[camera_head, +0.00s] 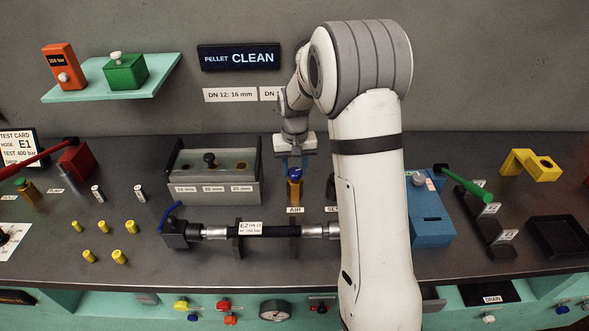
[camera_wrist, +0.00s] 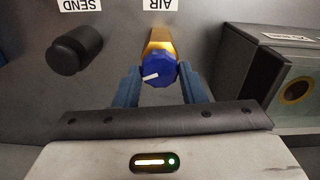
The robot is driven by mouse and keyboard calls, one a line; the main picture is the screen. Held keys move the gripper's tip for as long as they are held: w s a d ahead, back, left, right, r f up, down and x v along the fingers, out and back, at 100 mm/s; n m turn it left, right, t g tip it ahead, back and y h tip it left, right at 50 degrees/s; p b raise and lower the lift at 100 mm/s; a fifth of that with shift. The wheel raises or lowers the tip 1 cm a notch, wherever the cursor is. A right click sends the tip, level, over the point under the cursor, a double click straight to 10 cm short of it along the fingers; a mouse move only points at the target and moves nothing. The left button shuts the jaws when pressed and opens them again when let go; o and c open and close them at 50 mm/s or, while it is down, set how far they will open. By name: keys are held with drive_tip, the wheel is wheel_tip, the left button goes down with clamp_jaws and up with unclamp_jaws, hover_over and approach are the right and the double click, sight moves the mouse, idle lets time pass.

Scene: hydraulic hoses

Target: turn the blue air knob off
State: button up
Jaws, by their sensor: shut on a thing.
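The blue air knob (camera_wrist: 159,71) sits on a brass body (camera_wrist: 158,42) behind the AIR label (camera_head: 295,210). A white pointer line on the knob points left and slightly down in the wrist view. In the head view the knob (camera_head: 295,172) shows at the top of its brass valve (camera_head: 295,190). My gripper (camera_wrist: 160,82) comes down from above, with its two blue fingers on either side of the knob, shut on it. It also shows in the head view (camera_head: 294,165).
A black SEND button (camera_wrist: 76,50) stands beside the valve. A grey box with a round port (camera_wrist: 296,91) is on the other side. In the head view a hose (camera_head: 270,230) lies in front, and a compartmented tray (camera_head: 213,188) stands left.

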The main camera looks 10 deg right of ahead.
sight(294, 171)
drive_tip(key=n+b, duration=0.2)
drive_tip(key=n, duration=0.5)
drive_tip(key=shift+a, duration=0.1)
drive_tip(key=n+b, duration=0.1)
drive_tip(key=n, duration=0.5)
drive_tip(key=shift+n, duration=0.3)
drive_tip(key=shift+r, duration=0.1)
drive_tip(key=o, duration=1)
drive_tip(key=shift+s, duration=0.1)
wheel_tip(294, 171, up, 8)
drive_tip(key=shift+f+b, duration=0.15)
drive_tip(key=shift+b, duration=0.25)
